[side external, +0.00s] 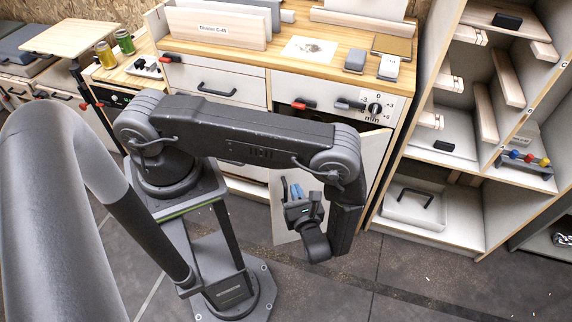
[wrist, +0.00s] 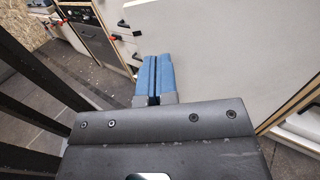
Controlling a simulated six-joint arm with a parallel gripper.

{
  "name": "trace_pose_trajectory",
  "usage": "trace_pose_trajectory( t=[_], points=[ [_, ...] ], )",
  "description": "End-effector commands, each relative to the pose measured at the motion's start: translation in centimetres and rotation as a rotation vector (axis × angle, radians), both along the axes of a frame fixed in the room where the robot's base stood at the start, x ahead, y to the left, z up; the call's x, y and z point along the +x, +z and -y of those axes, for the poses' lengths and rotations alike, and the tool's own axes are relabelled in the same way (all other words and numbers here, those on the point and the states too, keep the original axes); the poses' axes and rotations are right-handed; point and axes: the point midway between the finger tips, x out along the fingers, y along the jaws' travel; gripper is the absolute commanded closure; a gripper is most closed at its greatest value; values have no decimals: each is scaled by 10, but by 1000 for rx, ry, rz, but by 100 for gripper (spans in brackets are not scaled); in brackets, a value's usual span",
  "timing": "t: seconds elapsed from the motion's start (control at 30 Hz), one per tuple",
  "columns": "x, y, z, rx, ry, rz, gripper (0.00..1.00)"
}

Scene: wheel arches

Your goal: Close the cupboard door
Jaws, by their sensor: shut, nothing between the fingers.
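The cupboard door (side external: 374,152) is a pale panel standing open below the counter. My forearm and wrist hide much of it in the side view. In the wrist view the door (wrist: 225,55) is a large plain pale surface filling the middle and right. My gripper (side external: 293,190) is low in front of the door, with blue fingers. In the wrist view the gripper's blue fingers (wrist: 152,72) are together with nothing between them, near the panel's left part. I cannot tell whether they touch it. The dark cupboard opening (side external: 300,111) is mostly hidden behind my arm.
The wooden counter (side external: 240,48) carries boards, a paper sheet and small boxes. Drawers with dark handles (side external: 216,90) lie left of the cupboard. An open shelf unit (side external: 470,200) stands close on the right. The grey floor (side external: 400,290) in front is mostly clear.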

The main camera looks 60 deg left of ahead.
Motion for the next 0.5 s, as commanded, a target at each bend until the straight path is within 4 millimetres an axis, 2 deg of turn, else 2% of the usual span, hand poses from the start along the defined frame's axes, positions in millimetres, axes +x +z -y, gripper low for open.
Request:
trace_pose_trajectory(
  t=[0.03,0.3,0.5],
  points=[
    [1,0,-12,2,6,-4,100],
    [10,0,-65,-1,7,-2,100],
    [15,0,-89,-1,3,0,100]
  ],
)
